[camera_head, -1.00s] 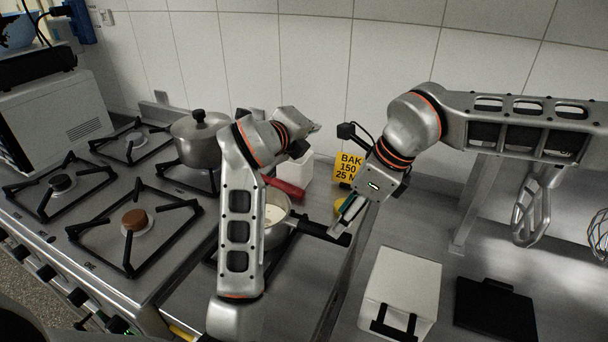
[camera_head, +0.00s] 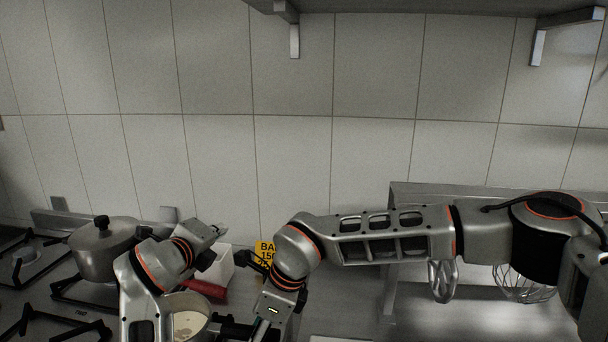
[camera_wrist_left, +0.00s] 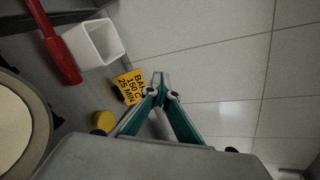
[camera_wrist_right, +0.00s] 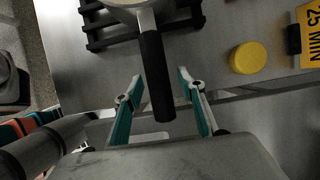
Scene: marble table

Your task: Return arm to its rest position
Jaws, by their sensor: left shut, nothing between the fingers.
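My left gripper (camera_head: 216,232) is raised over the stove's back edge, in front of the tiled wall. In the left wrist view its teal-lined fingers (camera_wrist_left: 161,88) meet at the tips with nothing between them. My right gripper (camera_wrist_right: 160,95) is open in the right wrist view. The black handle of the saucepan (camera_wrist_right: 154,75) shows between its fingers, with a gap on each side; I cannot tell how far below them it lies. The saucepan (camera_head: 188,325) holds something pale.
A lidded steel pot (camera_head: 98,250) stands on the left. A yellow round thing (camera_wrist_right: 249,57) is near the sign. Whisks (camera_head: 525,283) hang at the right.

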